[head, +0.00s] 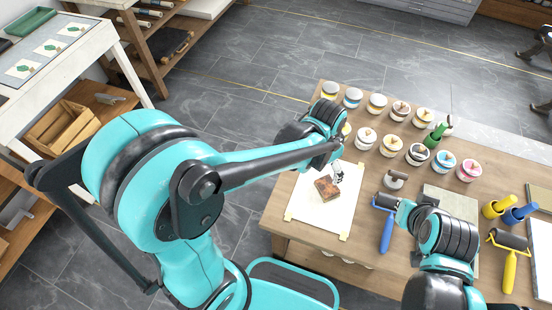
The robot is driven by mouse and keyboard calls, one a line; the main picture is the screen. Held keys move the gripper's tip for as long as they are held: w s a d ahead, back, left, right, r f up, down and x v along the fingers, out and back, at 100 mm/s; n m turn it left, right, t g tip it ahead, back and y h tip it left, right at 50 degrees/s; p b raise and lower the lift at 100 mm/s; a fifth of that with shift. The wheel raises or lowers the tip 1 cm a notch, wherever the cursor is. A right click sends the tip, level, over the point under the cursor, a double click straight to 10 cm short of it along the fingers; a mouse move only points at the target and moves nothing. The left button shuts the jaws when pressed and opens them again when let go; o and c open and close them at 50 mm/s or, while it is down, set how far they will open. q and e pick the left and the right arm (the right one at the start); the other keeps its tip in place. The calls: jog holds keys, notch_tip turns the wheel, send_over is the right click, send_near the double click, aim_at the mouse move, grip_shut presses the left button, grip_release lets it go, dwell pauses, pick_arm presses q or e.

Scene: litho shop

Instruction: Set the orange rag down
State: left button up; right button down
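A small brownish-orange piece, which looks like the orange rag (326,188), shows over a white sheet (309,207) taped to the wooden table. I cannot tell whether it lies on the sheet or is held just above it. My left gripper (338,175) comes down at the rag's upper right edge. Its dark fingers are small here, and I cannot tell whether they touch or grip the rag. My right gripper (398,203) is by a dark roller with a blue handle (387,236). Its fingers are mostly hidden, so its grip is unclear.
Several ink tins (390,146) stand in rows behind the sheet, with a green bottle (437,133) among them. A grey slab (452,203), yellow and blue cups and a yellow-handled roller (509,268) are on the right. A white workbench (70,75) stands at the left.

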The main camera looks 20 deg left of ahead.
pick_arm(q)
jog(key=s+a+r+n+t+y, duration=0.1)
jog(key=s+a+r+n+t, duration=0.4)
jog(key=a, duration=1)
jog(key=shift+s+r+n+t, duration=0.3)
jog(key=shift+s+r+n, duration=1.2)
jog(key=shift+s+r, duration=0.95)
jog(key=shift+s+f, duration=0.2)
